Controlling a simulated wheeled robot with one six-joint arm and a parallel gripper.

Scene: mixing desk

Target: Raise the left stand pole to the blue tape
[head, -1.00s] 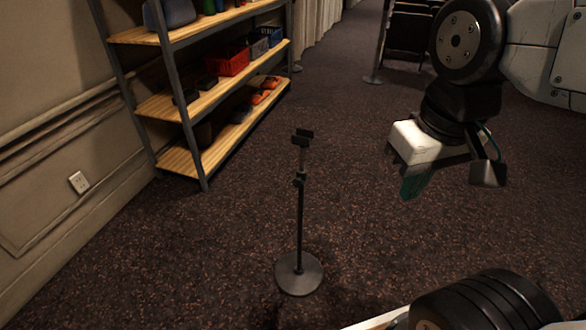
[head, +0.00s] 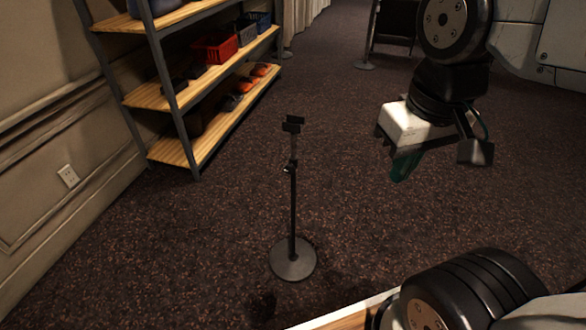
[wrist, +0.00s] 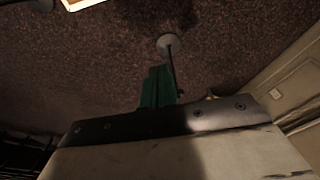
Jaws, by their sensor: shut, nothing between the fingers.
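The stand (head: 293,210) is upright on the carpet, with a round grey base, a thin dark pole, a small collar with a knob partway up and a dark bracket on top. I cannot make out blue tape on it. My gripper (head: 403,168) has green fingers on a white body; it hangs right of the stand, apart from it. In the wrist view the green fingers (wrist: 157,88) are together and empty. The stand's base (wrist: 167,42) shows beyond them, its pole partly hidden behind them.
A metal shelf (head: 185,97) with wooden boards, bins and shoes stands at the left by the wall. A wood-topped edge (head: 345,318) is at the bottom, near my body. The carpet around the stand is clear.

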